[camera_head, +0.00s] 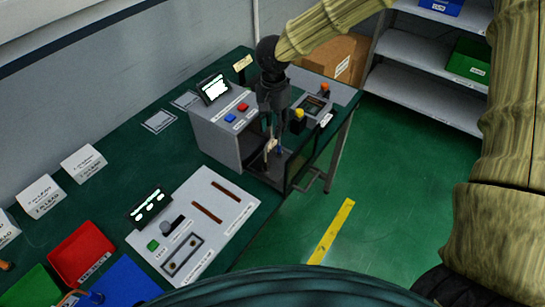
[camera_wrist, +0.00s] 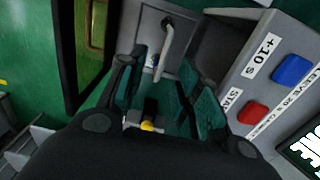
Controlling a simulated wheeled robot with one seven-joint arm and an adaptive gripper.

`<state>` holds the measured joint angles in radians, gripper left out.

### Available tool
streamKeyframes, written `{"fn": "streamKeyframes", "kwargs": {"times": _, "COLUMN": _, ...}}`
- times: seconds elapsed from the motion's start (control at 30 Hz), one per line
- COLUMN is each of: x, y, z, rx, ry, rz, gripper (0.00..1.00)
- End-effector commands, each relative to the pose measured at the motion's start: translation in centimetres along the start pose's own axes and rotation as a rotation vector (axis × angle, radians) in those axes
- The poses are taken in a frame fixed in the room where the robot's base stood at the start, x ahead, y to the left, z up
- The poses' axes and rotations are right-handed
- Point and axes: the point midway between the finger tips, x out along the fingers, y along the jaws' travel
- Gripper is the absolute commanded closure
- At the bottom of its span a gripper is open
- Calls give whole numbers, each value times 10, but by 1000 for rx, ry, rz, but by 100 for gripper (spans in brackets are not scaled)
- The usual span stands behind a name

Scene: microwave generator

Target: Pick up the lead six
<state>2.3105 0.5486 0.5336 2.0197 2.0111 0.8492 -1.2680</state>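My gripper (camera_head: 268,142) points down into the open chamber of the grey box (camera_head: 216,136). In the wrist view its two fingers (camera_wrist: 162,82) are spread apart with a gap between them. A thin pale bent piece (camera_wrist: 168,40), possibly the lead, stands beyond the fingertips near a grey plate (camera_wrist: 150,70). It appears apart from both fingers. In the head view a small pale piece (camera_head: 271,146) shows by the fingertips, partly hidden by the gripper. No number is readable on it.
The box has a blue button (camera_wrist: 292,69) and a red button (camera_wrist: 252,113); its dark door (camera_wrist: 72,50) stands open beside the gripper. A panel with slots (camera_head: 205,215), red tray (camera_head: 80,252), blue tray (camera_head: 125,285) and white cards (camera_head: 84,162) lie on the green table. Shelves (camera_head: 425,55) stand behind.

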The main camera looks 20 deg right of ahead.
Motion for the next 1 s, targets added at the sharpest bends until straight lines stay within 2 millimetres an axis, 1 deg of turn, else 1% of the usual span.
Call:
{"fn": "streamKeyframes", "kwargs": {"times": 0.1, "x": 10, "y": 0, "z": 0, "rx": 0, "ry": 0, "rz": 1, "gripper": 66}}
{"fn": "streamKeyframes", "kwargs": {"times": 0.37, "x": 23, "y": -2, "z": 0, "rx": -1, "ry": 0, "rz": 2, "gripper": 66}}
{"fn": "streamKeyframes", "kwargs": {"times": 0.6, "x": 51, "y": -4, "z": -1, "rx": -2, "ry": 0, "rz": 2, "gripper": 66}}
{"fn": "streamKeyframes", "kwargs": {"times": 0.7, "x": 60, "y": -5, "z": -1, "rx": -2, "ry": -1, "rz": 0, "gripper": 66}}
{"fn": "streamKeyframes", "kwargs": {"times": 0.83, "x": 66, "y": -5, "z": -1, "rx": -2, "ry": -1, "rz": -1, "gripper": 66}}
{"fn": "streamKeyframes", "kwargs": {"times": 1.0, "x": 66, "y": -5, "z": -1, "rx": -2, "ry": -1, "rz": -2, "gripper": 66}}
